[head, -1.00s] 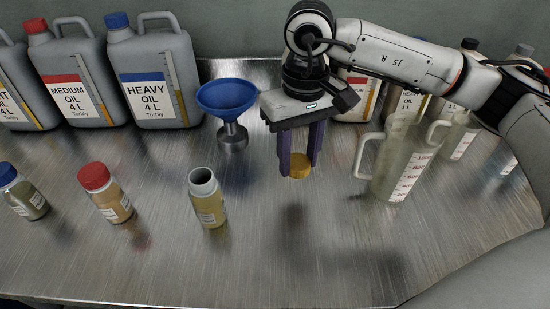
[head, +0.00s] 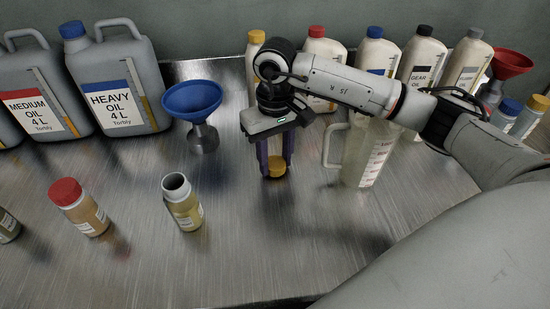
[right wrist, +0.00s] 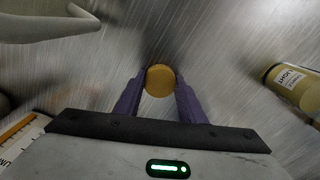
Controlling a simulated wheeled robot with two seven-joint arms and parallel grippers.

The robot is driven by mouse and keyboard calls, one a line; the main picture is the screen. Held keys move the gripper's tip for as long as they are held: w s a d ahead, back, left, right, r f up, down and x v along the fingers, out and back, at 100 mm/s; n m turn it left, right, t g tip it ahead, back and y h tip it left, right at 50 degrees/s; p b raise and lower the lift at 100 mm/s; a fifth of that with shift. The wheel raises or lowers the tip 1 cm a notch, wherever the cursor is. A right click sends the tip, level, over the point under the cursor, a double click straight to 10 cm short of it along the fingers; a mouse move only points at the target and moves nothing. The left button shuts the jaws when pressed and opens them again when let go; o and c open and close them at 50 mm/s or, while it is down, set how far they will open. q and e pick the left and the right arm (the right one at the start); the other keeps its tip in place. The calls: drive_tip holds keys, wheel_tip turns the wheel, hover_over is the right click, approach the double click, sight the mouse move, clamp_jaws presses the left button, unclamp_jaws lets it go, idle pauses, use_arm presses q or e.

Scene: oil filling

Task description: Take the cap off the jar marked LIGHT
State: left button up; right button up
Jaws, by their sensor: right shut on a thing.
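The jar marked LIGHT (head: 184,209) stands upright and open on the metal table, with its grey mouth bare. Its label reads in the right wrist view, where the jar (right wrist: 293,86) lies at the right edge. My right gripper (head: 276,163) is shut on a round yellow cap (head: 277,169). The cap also shows between the purple fingertips in the right wrist view (right wrist: 160,81). The gripper points down, to the right of the jar and apart from it. The cap seems a little above the table. My left gripper is not in view.
A blue funnel (head: 192,101) stands behind the jar. A clear measuring jug (head: 364,158) is just right of the gripper. A red-capped jar (head: 81,210) is at the left. Large oil cans (head: 117,90) and several bottles (head: 374,55) line the back. The front middle table is clear.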

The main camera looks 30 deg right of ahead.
sight(275, 163)
drive_tip(key=shift+f, duration=0.15)
drive_tip(key=shift+f, duration=0.15)
drive_tip(key=o, duration=1.2)
drive_tip(key=shift+c, duration=0.2)
wheel_tip(275, 163, up, 12)
drive_tip(key=shift+r, duration=0.2)
